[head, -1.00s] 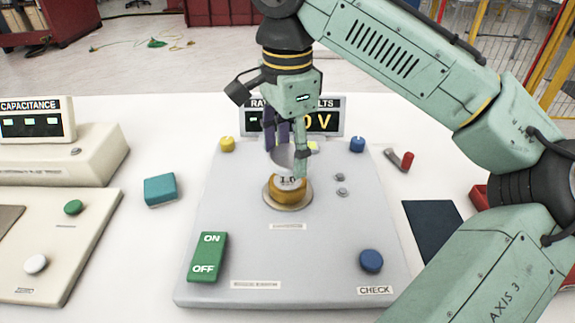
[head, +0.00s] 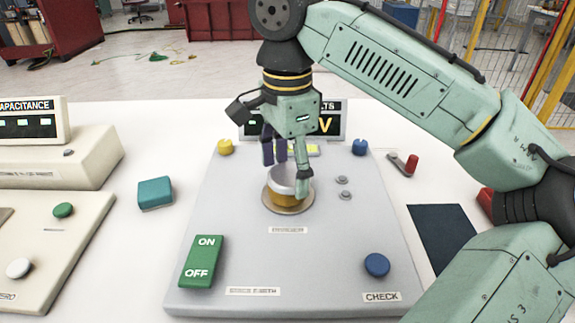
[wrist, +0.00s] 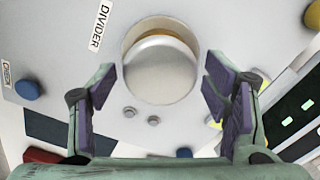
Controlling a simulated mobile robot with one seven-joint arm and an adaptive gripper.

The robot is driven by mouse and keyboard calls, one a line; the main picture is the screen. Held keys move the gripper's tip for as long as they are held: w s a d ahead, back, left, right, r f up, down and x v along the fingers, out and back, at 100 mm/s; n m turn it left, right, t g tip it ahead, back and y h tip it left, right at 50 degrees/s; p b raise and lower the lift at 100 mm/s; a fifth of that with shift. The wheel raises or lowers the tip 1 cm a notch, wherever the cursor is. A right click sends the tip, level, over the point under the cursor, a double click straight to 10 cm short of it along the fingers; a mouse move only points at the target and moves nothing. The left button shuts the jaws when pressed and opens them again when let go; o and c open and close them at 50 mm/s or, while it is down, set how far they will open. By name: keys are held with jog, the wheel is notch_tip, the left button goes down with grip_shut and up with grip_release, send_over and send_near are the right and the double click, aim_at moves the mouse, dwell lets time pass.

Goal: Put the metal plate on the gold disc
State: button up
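The round silver metal plate (head: 284,180) rests on top of the gold disc (head: 286,199) in the middle of the grey panel and looks nearly level. In the wrist view, the plate (wrist: 160,72) lies between and just beyond the fingertips. A thin crescent of the gold disc (wrist: 186,39) shows past its edge, so the plate sits slightly off centre. My gripper (wrist: 161,88) is open, with gaps between its purple pads and the plate. In the head view, my gripper (head: 286,172) is right over the plate, its near finger hiding part of the plate's right side.
The grey panel (head: 330,270) carries a green ON/OFF switch (head: 202,262), a blue knob (head: 376,265) and small studs (head: 343,187). A display (head: 325,120) stands behind my gripper. A teal block (head: 155,192) lies on the white table, left of the panel.

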aim_at(288, 174)
jog(key=shift+o, duration=0.7)
jog(key=shift+r, duration=0.1)
notch_tip(288, 174, up, 12)
jog(key=shift+p, duration=0.45)
